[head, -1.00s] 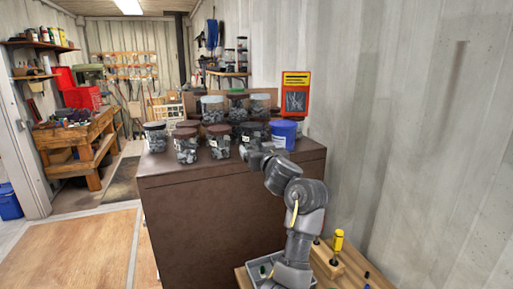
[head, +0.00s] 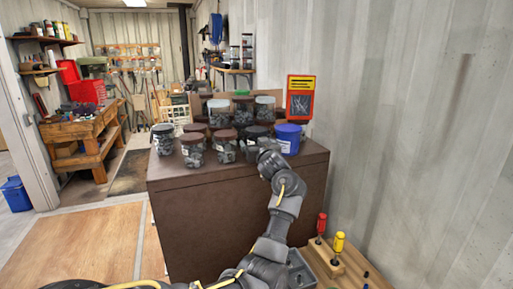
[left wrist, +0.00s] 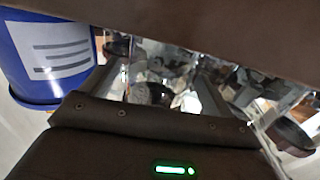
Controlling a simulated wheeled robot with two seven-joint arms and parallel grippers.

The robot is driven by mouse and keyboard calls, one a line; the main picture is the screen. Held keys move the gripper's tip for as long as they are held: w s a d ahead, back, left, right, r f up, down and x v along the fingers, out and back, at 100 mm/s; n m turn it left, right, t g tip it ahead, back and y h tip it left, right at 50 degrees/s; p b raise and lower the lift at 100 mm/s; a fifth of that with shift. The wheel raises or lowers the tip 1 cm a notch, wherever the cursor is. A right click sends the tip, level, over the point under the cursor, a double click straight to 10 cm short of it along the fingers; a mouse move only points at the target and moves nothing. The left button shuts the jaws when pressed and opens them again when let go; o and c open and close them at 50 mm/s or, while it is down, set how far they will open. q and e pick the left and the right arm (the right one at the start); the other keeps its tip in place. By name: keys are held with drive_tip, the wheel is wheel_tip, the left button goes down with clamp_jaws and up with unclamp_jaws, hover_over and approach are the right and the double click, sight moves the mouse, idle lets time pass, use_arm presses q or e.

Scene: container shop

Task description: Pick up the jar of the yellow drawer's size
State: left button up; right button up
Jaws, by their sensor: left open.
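Several clear jars of grey pieces stand in rows on the brown cabinet. Behind are a pale-lidded jar (head: 218,111) and a green-lidded jar (head: 242,108). My left gripper (head: 261,150) is open at the front row, just left of the blue tub (head: 288,138); its fingers are hard to make out. The left wrist view shows the blue tub (left wrist: 50,45) upside down beside blurred clear jars (left wrist: 160,70). No yellow drawer shows, and jar labels are unreadable.
The brown cabinet (head: 235,210) has some free top at its right end. An orange-red holder (head: 300,97) stands behind the blue tub by the wall. A wooden bench with a red screwdriver (head: 321,223) and a yellow one (head: 339,243) is at lower right.

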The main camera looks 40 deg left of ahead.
use_arm(q)
drive_tip(key=shift+w+a, duration=0.15)
drive_tip(key=shift+a, duration=0.05)
drive_tip(key=shift+d, duration=0.15)
use_arm(e)
drive_tip(key=shift+s+d, duration=0.1)
use_arm(q)
drive_tip(key=shift+d, duration=0.1)
drive_tip(key=c, duration=1.3)
use_arm(e)
drive_tip(key=shift+d, duration=0.3)
use_arm(q)
drive_tip(key=shift+r, duration=0.1)
